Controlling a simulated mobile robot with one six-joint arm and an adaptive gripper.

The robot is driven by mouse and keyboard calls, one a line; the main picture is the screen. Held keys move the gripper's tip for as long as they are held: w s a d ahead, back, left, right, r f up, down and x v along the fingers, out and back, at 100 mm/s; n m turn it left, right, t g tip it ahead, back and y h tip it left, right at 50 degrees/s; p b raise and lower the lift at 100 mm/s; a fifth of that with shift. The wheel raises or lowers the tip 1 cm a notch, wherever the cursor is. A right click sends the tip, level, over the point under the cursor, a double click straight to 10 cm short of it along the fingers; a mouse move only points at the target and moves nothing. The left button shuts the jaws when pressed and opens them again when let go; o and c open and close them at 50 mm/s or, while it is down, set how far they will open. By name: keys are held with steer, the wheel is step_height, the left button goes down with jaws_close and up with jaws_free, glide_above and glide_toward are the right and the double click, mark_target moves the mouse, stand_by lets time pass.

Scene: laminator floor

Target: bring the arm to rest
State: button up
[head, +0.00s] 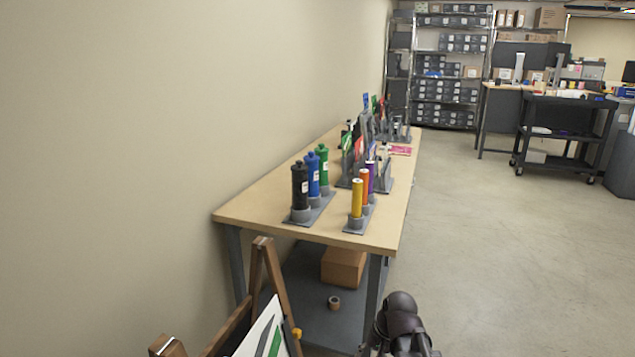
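A dark rounded part of my arm (402,325) shows at the bottom edge, right of the table's front leg. My gripper and its fingertips are not in this view, so I cannot see whether it holds anything.
A long wooden table (245,212) stands along the left wall, bearing black, blue and green bottles and yellow, orange and purple cylinders in grey holders. A wooden easel (262,275) stands at the bottom left. A black cart (565,120) is farther back. The floor (500,260) at right is clear.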

steer(key=s+d+n+h, duration=0.3)
steer(key=s+d, duration=0.1)
step_height(320, 180, up, 13)
steer(key=p, duration=1.4)
steer(key=shift+w+g, duration=0.2)
steer(key=shift+g, duration=0.1)
steer(key=shift+r, duration=0.1)
